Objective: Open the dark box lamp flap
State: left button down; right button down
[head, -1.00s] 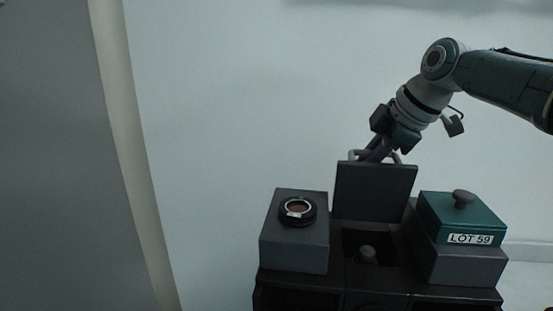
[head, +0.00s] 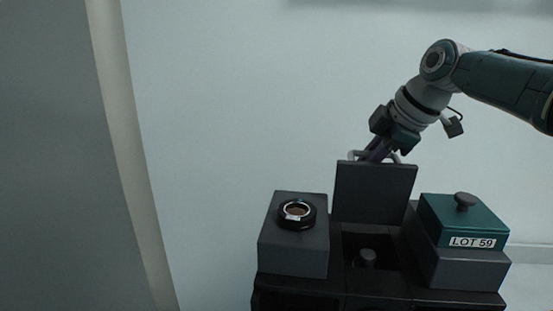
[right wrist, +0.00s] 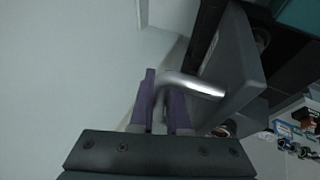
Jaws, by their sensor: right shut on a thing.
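The dark box lamp flap (head: 374,193) stands upright at the back of an open compartment in the dark box (head: 350,240). A round grey knob-like part, perhaps the lamp (head: 367,258), shows inside the compartment. My right gripper (head: 374,152) is behind the flap's top edge, shut on its metal handle (head: 397,157). In the right wrist view the purple fingers (right wrist: 163,105) close around the bent silver handle (right wrist: 195,86), with the flap (right wrist: 232,65) beside it. My left gripper is in neither view.
A grey block (head: 292,245) with a black ring-shaped part (head: 296,213) stands left of the compartment. A teal lidded box (head: 463,221) labelled LOT 59 sits on a grey block (head: 465,268) at right. A pale wall is behind.

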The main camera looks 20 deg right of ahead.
jog(key=shift+s+a+f, duration=0.1)
jog(key=shift+s+f, duration=0.1)
jog(key=shift+f, duration=0.2)
dwell(0.4)
jog(key=c, duration=1.2)
grip_release()
jog(key=shift+a, duration=0.1)
jog(key=shift+o, duration=0.2)
jog(key=shift+r, duration=0.1)
jog(key=v, duration=1)
jog(key=shift+b, duration=0.3)
